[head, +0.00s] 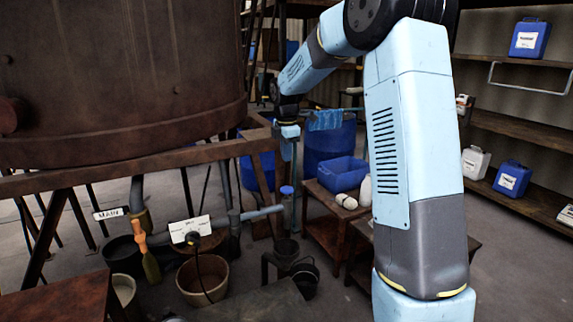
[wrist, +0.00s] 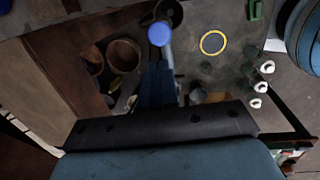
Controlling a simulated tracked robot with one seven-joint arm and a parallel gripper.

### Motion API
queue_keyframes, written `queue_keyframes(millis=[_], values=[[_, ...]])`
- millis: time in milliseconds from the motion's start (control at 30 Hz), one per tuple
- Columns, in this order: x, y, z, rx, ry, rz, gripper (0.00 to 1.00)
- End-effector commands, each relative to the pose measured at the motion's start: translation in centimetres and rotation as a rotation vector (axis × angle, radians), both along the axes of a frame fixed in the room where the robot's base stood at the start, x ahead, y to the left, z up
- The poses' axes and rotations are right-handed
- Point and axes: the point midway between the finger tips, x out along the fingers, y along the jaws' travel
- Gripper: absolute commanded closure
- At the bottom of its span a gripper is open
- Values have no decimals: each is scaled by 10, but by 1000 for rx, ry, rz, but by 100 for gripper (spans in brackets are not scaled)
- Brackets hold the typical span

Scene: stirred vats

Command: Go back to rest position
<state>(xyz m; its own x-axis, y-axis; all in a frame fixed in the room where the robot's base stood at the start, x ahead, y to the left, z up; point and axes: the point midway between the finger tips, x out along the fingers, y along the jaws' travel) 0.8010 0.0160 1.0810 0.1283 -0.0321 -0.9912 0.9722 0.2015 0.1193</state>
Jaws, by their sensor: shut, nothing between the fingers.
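My gripper (head: 287,150) hangs at the end of my light-blue arm, left of the picture's middle in the head view. It points down, above a pipe stand with a round blue cap (head: 287,190), and shows as shut and empty. The same blue cap shows in the wrist view (wrist: 159,33), beyond my dark hand plate. My upper arm rises on the right and bends over to the left. It is not folded in. In the head view the fingertips are small and hard to make out.
A large rusty vat (head: 120,75) on a frame fills the left. Buckets (head: 203,280) stand below it, near a pipe with a label marked MAIN (head: 110,213). A blue bin (head: 342,173) sits on a low table behind my arm. Shelves (head: 510,125) with containers line the right.

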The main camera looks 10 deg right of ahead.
Motion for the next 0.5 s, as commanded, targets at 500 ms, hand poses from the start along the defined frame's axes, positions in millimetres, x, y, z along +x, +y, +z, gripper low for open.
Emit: queue_keyframes(millis=[500], values=[[-3,0,8,0,-4,-8,100]])
